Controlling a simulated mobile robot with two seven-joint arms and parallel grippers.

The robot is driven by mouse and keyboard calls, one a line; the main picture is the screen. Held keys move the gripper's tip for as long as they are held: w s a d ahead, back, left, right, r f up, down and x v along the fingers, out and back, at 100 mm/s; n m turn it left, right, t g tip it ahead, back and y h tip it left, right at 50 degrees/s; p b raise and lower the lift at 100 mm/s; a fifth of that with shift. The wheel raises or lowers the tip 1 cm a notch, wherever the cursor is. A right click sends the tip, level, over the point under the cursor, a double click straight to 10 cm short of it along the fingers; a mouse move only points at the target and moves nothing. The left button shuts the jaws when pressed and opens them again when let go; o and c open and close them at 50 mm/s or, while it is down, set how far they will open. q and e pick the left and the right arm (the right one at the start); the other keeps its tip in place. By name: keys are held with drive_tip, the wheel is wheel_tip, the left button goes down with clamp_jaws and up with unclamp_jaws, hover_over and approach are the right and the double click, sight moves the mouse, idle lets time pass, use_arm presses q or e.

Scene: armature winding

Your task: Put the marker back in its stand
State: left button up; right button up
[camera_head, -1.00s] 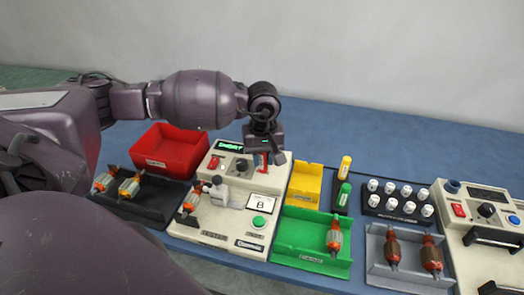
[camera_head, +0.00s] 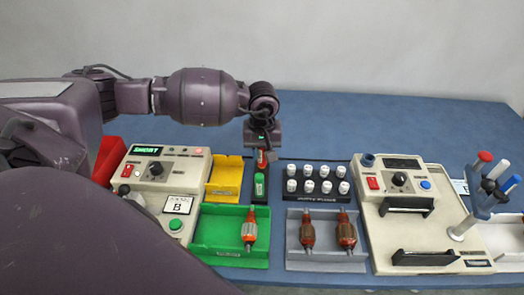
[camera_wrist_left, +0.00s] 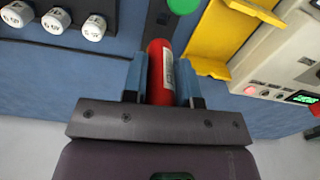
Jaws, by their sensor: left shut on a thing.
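My left gripper (camera_head: 262,142) is shut on a red marker (camera_head: 262,158) and points down over the dark marker stand (camera_head: 260,200). In the left wrist view, the red marker (camera_wrist_left: 160,70) sits between the two blue-grey fingers (camera_wrist_left: 161,80). A green marker (camera_head: 259,185) stands in the stand, just in front of the red one. The stand (camera_wrist_left: 157,22) also shows in the left wrist view, beside the green marker (camera_wrist_left: 183,4). I cannot tell whether the red marker touches the stand. The yellow marker is hidden now. My right gripper is out of view.
A yellow bin (camera_head: 224,172) and a tester (camera_head: 193,165) lie left of the stand. A black rack (camera_head: 316,197) of white-capped pieces lies right. A green tray (camera_head: 215,240) and grey tray (camera_head: 325,262) are in front. The blue table behind is clear.

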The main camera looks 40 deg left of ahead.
sight(261, 164)
use_arm(q)
drive_tip(key=shift+s+a+f, duration=0.15)
drive_tip(key=shift+s+f, duration=0.05)
drive_tip(key=shift+f, duration=0.25)
wheel_tip(261, 164, down, 2)
drive_tip(key=shift+f+b, duration=0.1)
drive_tip(key=shift+b, duration=0.55)
drive_tip(key=shift+f+b, duration=0.3)
drive_tip(key=shift+f, duration=0.55)
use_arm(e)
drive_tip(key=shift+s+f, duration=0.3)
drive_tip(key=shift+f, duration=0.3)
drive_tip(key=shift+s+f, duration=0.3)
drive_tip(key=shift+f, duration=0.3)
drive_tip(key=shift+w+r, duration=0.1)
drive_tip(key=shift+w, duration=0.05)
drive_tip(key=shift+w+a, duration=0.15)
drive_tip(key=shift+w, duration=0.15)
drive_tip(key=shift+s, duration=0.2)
